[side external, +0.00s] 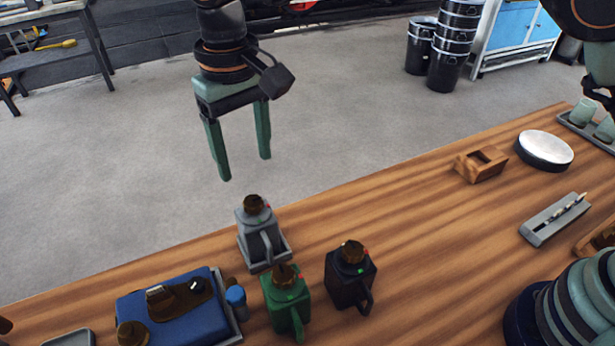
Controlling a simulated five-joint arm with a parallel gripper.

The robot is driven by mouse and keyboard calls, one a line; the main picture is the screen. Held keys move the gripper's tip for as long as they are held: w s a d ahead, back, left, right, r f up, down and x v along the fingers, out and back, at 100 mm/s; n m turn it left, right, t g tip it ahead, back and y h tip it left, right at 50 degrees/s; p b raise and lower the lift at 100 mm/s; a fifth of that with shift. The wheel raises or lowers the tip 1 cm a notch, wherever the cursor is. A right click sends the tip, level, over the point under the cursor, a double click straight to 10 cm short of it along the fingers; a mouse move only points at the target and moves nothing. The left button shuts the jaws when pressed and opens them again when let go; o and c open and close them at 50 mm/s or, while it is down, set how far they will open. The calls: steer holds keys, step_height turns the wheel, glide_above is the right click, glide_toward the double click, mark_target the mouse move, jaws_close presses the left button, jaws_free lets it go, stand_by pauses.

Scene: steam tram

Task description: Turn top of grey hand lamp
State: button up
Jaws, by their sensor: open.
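The lamp's handle is toward the camera. My gripper (245,168) hangs above the lamp in the picture, fingers pointing down, open and empty. The fingers are apart from the lamp. How far they are from it in depth is hard to tell.
A green lamp (286,300) and a black lamp (351,279) stand close in front. A blue case (170,312) and blue-capped item (236,298) lie left.

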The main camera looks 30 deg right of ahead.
steer(key=shift+r, duration=1.85)
steer(key=d+r+m+t+y, duration=0.1)
steer(key=d+r, duration=0.2)
steer(key=d, duration=0.7)
steer(key=d+r+m+t, duration=0.1)
steer(key=d+r+t, duration=0.15)
steer(key=d, duration=0.85)
steer(key=s+d+f+t, duration=0.1)
steer(key=s+d+f, duration=0.1)
steer(key=s+d, duration=0.3)
steer(key=s+d+f+m+t+h, duration=0.1)
steer(key=s+d+f, duration=0.2)
steer(key=d, duration=0.6)
steer(key=shift+s+d, duration=0.2)
steer(key=shift+s, duration=1)
steer(key=shift+r, duration=0.1)
